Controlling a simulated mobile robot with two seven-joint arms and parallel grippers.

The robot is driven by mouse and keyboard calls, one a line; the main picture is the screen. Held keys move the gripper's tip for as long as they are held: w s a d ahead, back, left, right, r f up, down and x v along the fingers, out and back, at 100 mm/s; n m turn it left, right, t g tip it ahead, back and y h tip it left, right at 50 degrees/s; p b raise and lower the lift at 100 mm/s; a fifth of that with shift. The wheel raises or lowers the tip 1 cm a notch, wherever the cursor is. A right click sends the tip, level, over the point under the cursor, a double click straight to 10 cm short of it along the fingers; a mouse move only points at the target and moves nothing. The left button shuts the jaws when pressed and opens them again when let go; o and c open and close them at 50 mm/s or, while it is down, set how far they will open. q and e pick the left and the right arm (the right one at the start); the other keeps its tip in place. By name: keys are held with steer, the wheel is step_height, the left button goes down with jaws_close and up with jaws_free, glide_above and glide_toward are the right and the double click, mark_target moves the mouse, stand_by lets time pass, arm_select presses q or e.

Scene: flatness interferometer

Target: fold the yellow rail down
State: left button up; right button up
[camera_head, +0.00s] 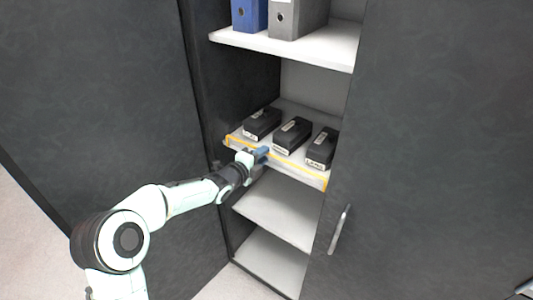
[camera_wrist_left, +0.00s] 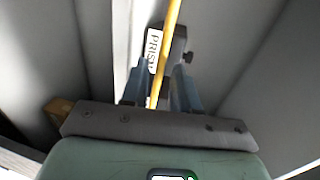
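The yellow rail (camera_head: 290,166) runs along the front edge of a cabinet shelf (camera_head: 296,157), in front of three black boxes. It stands slightly above the shelf's front edge, with bent ends at the left and right. My left gripper (camera_head: 262,154) is at the rail, left of its middle. In the left wrist view the rail (camera_wrist_left: 168,40) passes between the two blue-grey fingers (camera_wrist_left: 160,88), which stand apart with some gap beside it. The fingertips are partly hard to make out against the dark box behind.
The black boxes (camera_head: 292,134) have white labels; one box (camera_wrist_left: 178,48) is close beyond my left fingers. Binders (camera_head: 298,18) stand on the shelf above. Lower shelves (camera_head: 280,208) are empty. A dark door with a handle (camera_head: 339,230) is at right, another dark panel at left.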

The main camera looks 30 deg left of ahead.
arm_select(q)
steer(key=shift+x, duration=1.45)
jaws_close()
